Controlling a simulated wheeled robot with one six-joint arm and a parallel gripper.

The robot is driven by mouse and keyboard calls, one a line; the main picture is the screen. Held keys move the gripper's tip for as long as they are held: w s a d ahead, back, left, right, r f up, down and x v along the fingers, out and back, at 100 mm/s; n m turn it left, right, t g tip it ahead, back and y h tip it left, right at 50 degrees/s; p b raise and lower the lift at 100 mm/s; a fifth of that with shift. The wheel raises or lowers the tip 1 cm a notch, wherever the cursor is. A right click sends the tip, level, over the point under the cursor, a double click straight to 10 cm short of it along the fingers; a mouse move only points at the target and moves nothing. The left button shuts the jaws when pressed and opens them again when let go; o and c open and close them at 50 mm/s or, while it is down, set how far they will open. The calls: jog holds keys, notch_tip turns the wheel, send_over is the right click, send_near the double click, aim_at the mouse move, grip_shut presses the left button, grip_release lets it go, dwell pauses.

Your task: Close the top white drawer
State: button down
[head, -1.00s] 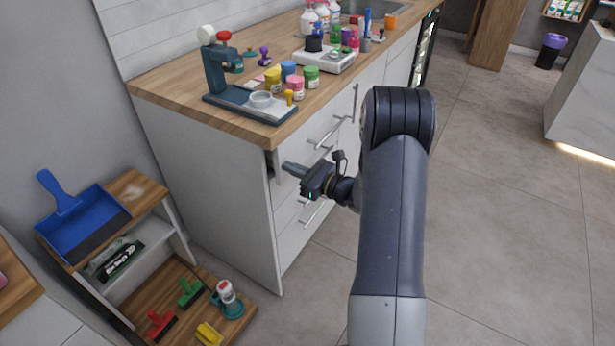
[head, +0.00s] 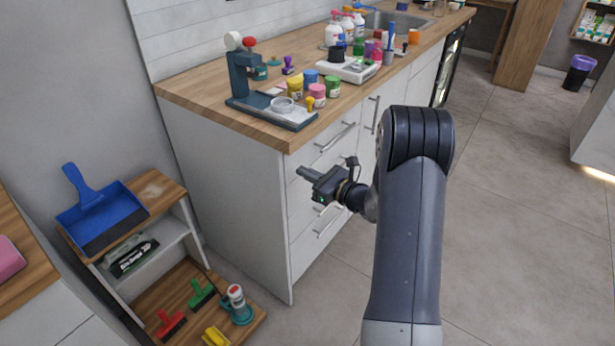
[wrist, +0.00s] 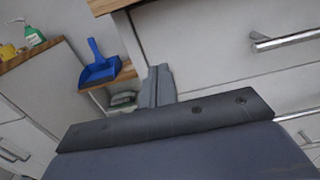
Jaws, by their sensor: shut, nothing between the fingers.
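The top white drawer (head: 312,153) is in the wooden-topped counter unit, just under the worktop's edge. Its front looks flush with the cabinet in the head view, with no dark gap at its side. Its metal bar handle (head: 335,137) shows clear of my gripper. My gripper (head: 308,173) is shut and empty, in front of the drawer stack and a little below the top drawer's handle. In the wrist view the shut fingers (wrist: 157,86) point past the cabinet's corner, beside a white drawer front (wrist: 205,45). Whether they touch it I cannot tell.
Lower drawers with bar handles sit beneath. The worktop (head: 270,130) carries a dark stand (head: 244,80), several coloured jars and bottles. A low shelf with a blue dustpan (head: 100,215) stands left. The grey floor (head: 510,220) at right is clear.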

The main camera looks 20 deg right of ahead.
aim_at(288, 165)
jog(key=v, duration=1)
jog(key=shift+s+d, duration=0.25)
jog(key=shift+d, duration=0.05)
jog(key=x, duration=1.4)
jog(key=shift+p, duration=0.35)
jog(key=shift+s+a, duration=0.1)
jog(key=shift+s, duration=0.05)
